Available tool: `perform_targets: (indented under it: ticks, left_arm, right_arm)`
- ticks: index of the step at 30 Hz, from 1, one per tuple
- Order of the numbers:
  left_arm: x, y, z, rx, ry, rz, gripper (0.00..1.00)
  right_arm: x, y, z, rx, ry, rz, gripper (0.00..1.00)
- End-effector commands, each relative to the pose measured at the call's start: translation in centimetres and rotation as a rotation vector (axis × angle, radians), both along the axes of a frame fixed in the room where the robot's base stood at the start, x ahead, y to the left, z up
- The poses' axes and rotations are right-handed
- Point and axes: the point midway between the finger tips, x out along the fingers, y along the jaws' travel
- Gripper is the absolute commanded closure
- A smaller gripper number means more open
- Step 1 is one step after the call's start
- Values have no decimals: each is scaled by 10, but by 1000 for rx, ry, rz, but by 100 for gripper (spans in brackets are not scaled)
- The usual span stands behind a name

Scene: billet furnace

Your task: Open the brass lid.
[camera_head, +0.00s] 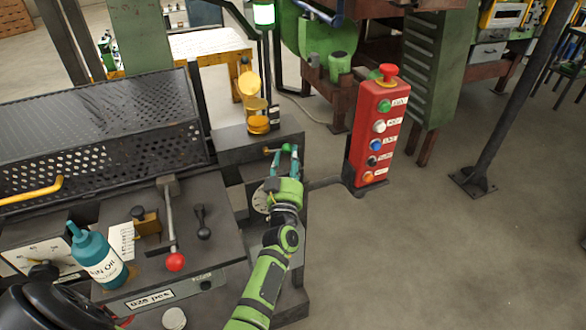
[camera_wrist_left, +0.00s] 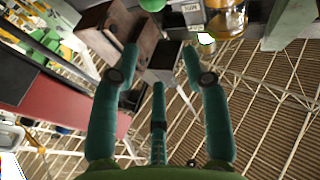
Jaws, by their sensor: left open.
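The brass lid (camera_head: 249,83) is a round yellow disc on the brass cup (camera_head: 257,107) at the back of the machine. It looks tilted up, above the cup's body. Brass also shows at the top right of the left wrist view (camera_wrist_left: 228,20). My left gripper (camera_head: 283,158) is open, in front of the cup and a little to its right, apart from the lid. Its teal fingers (camera_wrist_left: 160,60) hold nothing that I can see. My right gripper is not in view.
A red button box (camera_head: 380,128) stands close to the right of my gripper. A perforated black guard (camera_head: 100,135) is at left. A red-knobbed lever (camera_head: 174,262) and a teal oil bottle (camera_head: 97,256) are on the front panel. Open floor (camera_head: 430,260) is at right.

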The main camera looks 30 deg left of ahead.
Motion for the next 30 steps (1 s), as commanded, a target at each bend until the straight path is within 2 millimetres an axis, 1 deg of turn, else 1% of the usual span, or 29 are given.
perform_targets:
  ticks: [1, 6, 16, 17, 18, 23, 26, 29, 30]
  left_arm:
    - [-1, -3, -6, 3, 16, -17, 54]
    - [-1, -11, -17, 4, 51, -56, 54]
    - [-1, -12, -19, 4, 59, -65, 54]
    - [-1, -12, -19, 4, 59, -65, 66]
    - [-1, -12, -19, 4, 59, -65, 68]
    - [-2, -14, -20, 6, 66, -74, 68]
    - [-7, -24, -27, 12, 114, -133, 68]
    - [-20, -45, -43, 23, 219, -245, 68]
    - [-28, -55, -52, 26, 277, -294, 68]
  right_arm:
    - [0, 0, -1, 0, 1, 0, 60]
    - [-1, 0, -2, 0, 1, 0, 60]
    - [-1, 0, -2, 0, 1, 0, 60]
    - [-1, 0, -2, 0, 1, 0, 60]
    - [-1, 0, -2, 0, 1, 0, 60]
    - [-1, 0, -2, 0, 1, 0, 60]
    - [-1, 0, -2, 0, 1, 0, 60]
    - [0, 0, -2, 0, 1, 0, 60]
    - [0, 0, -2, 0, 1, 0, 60]
